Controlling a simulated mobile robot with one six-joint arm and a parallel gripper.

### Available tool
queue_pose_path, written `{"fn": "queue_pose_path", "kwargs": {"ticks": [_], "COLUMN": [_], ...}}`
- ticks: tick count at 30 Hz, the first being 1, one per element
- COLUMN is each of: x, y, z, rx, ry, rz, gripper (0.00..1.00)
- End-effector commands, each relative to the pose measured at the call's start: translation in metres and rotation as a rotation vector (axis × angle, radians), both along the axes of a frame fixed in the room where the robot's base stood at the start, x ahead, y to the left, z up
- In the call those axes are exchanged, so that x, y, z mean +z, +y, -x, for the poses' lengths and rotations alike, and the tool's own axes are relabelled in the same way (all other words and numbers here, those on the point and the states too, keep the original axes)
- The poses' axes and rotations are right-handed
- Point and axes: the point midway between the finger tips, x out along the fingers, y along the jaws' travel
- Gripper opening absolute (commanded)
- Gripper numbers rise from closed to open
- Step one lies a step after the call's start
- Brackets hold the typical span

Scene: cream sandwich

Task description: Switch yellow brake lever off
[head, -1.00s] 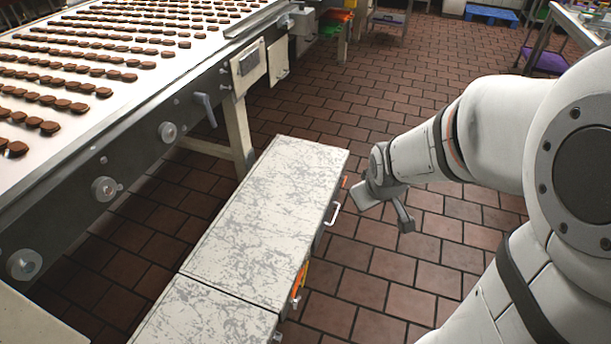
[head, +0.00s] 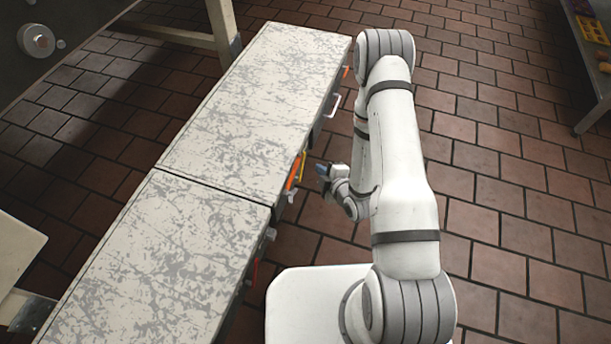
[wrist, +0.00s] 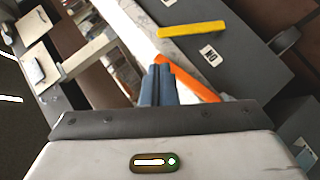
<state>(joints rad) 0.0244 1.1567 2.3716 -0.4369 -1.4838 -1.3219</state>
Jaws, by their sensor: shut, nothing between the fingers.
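The yellow brake lever (wrist: 193,30) is a flat bar on the dark side panel of the cabinet, near the top of the wrist view. In the head view, the yellow lever (head: 303,165) is a small strip on the cabinet's right side. My gripper (wrist: 158,68) is shut and empty, its blue-grey fingers pointing toward the panel, below and left of the yellow lever. It also shows in the head view (head: 321,169), just right of the levers. It appears apart from the yellow lever. A white label (wrist: 210,55), seemingly reading ON upside down, sits below the lever.
An orange bar (wrist: 200,85) lies close to my fingertips; I cannot tell whether they touch. The long cabinet (head: 255,100) has a scratched white top and a white handle (head: 333,105). A red handle (head: 255,272) sits nearer. Tiled floor lies open to the right.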

Motion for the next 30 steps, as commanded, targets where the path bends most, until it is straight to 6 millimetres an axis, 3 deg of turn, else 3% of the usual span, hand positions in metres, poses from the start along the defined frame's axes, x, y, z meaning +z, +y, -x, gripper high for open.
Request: {"fn": "queue_pose_path", "kwargs": {"ticks": [1,4,18,23,30], "x": [-0.020,-0.031,-0.034,-0.041,-0.058], "y": [0.002,0.003,0.005,0.012,0.031], "z": [0.007,0.014,0.016,0.003,-0.034], "rx": [0.010,0.020,0.026,0.028,0.027], "ry": [-0.020,-0.056,-0.081,-0.083,-0.084], "rz": [-0.002,-0.002,-0.002,-0.002,-0.001], "gripper": [0.00,0.00,0.00,0.00,0.00]}}
